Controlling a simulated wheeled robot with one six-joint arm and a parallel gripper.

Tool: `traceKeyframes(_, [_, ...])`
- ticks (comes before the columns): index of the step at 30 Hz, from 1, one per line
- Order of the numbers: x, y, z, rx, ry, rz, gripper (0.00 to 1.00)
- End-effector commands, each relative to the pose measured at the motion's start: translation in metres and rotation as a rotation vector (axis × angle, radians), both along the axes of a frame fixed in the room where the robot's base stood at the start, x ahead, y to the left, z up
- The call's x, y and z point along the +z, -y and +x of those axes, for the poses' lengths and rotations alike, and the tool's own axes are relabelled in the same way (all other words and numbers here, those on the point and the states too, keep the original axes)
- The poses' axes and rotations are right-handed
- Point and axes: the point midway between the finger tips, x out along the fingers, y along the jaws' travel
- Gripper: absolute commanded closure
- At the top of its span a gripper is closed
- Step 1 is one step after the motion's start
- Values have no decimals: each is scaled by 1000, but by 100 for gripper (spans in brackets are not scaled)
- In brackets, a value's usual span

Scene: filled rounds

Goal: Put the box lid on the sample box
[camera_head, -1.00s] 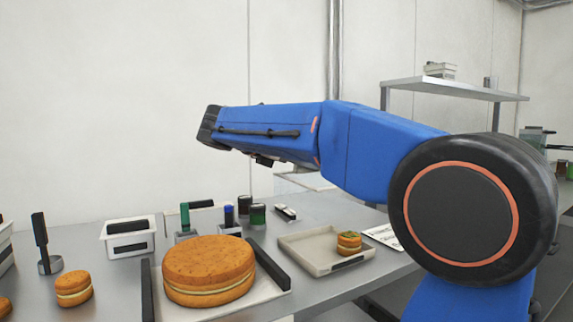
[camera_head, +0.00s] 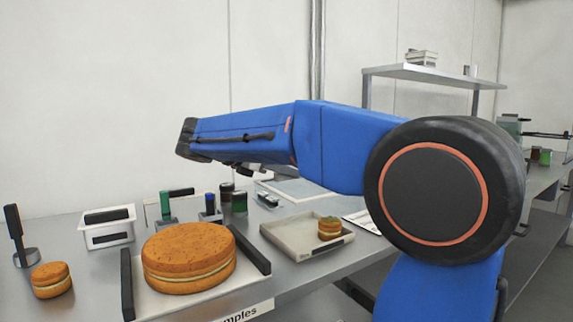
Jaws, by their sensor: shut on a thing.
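My gripper (camera_head: 262,169) shows only in part beneath my blue arm, which hides most of it; its fingertips are not clear. It appears shut on a pale flat panel with a thin rim, the likely box lid (camera_head: 292,190). The panel appears above and behind a shallow, open, light grey box (camera_head: 278,240), likely the sample box. The lid and box look apart, though the exact gap cannot be told.
A large filled round (camera_head: 190,255) sits on a white tray with black handles (camera_head: 127,285) at the front. A white bin (camera_head: 107,236), stamps (camera_head: 165,207), dark jars (camera_head: 239,203) and a small round (camera_head: 52,281) stand nearby. A shelf (camera_head: 430,76) is at the back right.

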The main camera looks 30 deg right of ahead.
Motion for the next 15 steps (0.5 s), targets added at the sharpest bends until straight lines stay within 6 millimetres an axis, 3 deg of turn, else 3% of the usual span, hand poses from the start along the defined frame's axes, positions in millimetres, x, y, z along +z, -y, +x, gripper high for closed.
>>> traceKeyframes(15, [-38, 0, 0, 1, -2, -1, 100])
